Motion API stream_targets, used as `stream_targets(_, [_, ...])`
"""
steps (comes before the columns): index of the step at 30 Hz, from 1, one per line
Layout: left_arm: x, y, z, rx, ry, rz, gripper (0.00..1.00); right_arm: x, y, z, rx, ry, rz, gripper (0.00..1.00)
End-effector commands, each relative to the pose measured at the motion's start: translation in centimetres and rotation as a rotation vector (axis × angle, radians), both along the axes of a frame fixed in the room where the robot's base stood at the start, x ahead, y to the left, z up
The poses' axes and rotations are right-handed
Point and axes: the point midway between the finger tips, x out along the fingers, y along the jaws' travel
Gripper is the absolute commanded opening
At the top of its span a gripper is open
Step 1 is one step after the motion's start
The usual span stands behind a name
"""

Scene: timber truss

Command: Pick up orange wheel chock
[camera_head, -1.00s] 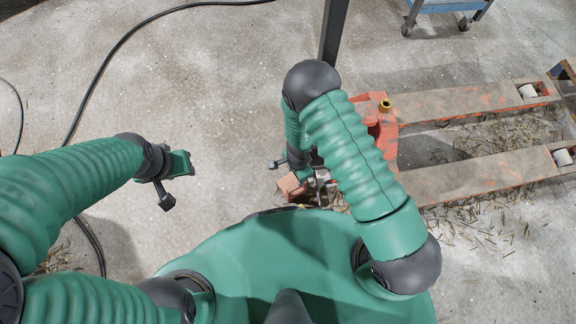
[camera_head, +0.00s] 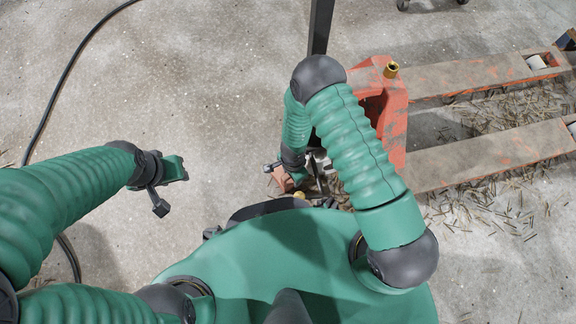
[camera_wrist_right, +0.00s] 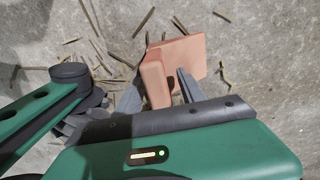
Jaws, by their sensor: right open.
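The orange wheel chock (camera_wrist_right: 182,58), a salmon-coloured block with a raised end, lies on the concrete floor in the right wrist view. My right gripper (camera_wrist_right: 158,92) is open, with one dark finger on each side of the chock's near raised end. I cannot tell whether the fingers touch it. In the head view, part of the chock (camera_head: 283,180) shows beside my right gripper, which is mostly hidden by my arm. My left gripper (camera_head: 172,185) hangs over bare floor at left, away from the chock; its finger opening is unclear.
An orange pallet jack (camera_head: 395,110) with long forks (camera_head: 480,160) stands just right of my right arm, its dark handle (camera_head: 320,30) rising. Straw (camera_head: 490,205) is scattered around the forks. A black cable (camera_head: 70,70) runs along the left.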

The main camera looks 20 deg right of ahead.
Motion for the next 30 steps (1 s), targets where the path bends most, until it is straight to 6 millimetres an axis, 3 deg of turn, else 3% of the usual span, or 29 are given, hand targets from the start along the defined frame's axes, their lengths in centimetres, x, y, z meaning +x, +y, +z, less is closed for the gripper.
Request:
stream_targets(5, [0.04, 0.00, 0.27, 0.000, -0.001, 0.000, 0.36, 0.05, 0.00, 0.26, 0.000, -0.001, 0.000, 0.46])
stream_targets(15, [0.04, 0.00, 0.26, 0.000, -0.001, 0.000, 0.36, 0.05, -0.01, 0.24, 0.000, -0.001, 0.000, 0.01])
stream_targets(30, [0.03, 0.00, 0.24, 0.000, -0.001, 0.000, 0.36, 0.10, -0.01, 0.24, 0.000, -0.002, -0.001, 0.00])
